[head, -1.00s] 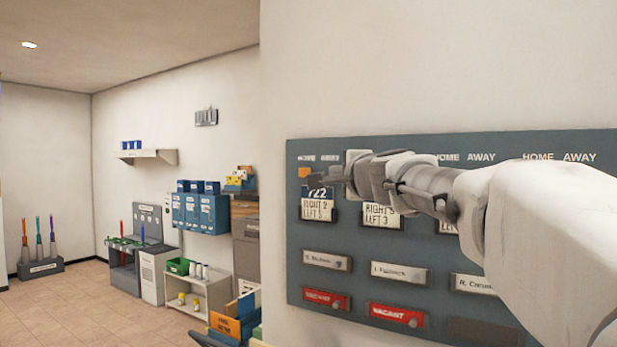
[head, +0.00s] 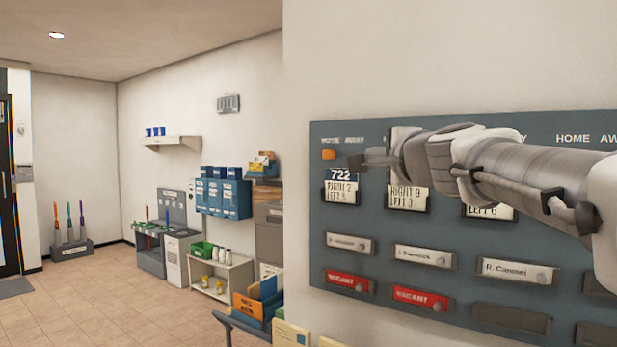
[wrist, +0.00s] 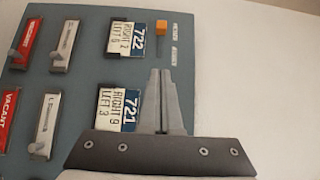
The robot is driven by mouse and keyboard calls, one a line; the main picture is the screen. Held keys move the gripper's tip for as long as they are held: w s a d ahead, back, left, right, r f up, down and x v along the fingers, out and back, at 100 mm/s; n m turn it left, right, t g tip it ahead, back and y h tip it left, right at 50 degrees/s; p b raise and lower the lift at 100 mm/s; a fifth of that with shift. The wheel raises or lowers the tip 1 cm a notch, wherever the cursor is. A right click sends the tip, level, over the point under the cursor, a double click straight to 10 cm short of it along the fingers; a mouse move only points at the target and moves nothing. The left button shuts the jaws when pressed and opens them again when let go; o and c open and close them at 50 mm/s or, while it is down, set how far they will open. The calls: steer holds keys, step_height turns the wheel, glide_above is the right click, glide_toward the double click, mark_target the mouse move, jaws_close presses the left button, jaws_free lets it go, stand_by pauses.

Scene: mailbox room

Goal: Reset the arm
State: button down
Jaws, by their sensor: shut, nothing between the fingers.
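My gripper (head: 368,161) reaches in from the right in the head view, in front of the grey wall panel (head: 450,287). Its fingers are shut with nothing between them and point left, near the 722 card (head: 341,187). In the wrist view my gripper (wrist: 161,72) shows its two fingers together, in front of the panel. The orange switch (wrist: 161,27) and the 722 card lie beyond the fingertips there. Whether the fingers touch the panel I cannot tell. My arm hides part of the panel's upper right.
The panel carries name plates (head: 424,256) and red VACANT plates (head: 420,299). To the left stand a low shelf (head: 222,280), blue boxes (head: 222,193) on the wall and a cart with orange and blue folders (head: 258,302). The tiled floor (head: 110,312) at left is open.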

steer(key=s+a+f+n+g+y+p, duration=0.1)
steer(key=s+a+f+n+g+p, duration=0.15)
steer(key=s+f+n, duration=0.35)
steer(key=s+a+f+n+g+p, duration=0.2)
steer(key=s+a+f+n+g, duration=0.15)
steer(key=s+f, duration=0.45)
steer(key=s+d+f+n+g+h+p, duration=0.1)
steer(key=s+d+f+n+g+h, duration=0.1)
steer(key=s+f, duration=0.5)
steer(key=s+d+f+n+g+h+p, duration=0.1)
steer(key=s+d+f+n+g, duration=0.3)
steer(key=s+f, duration=0.3)
steer(key=shift+s+d+f+n+h, duration=0.3)
steer(key=shift+d+f+n+h, duration=0.05)
steer(key=shift+d+h, duration=0.05)
steer(key=shift+d, duration=0.25)
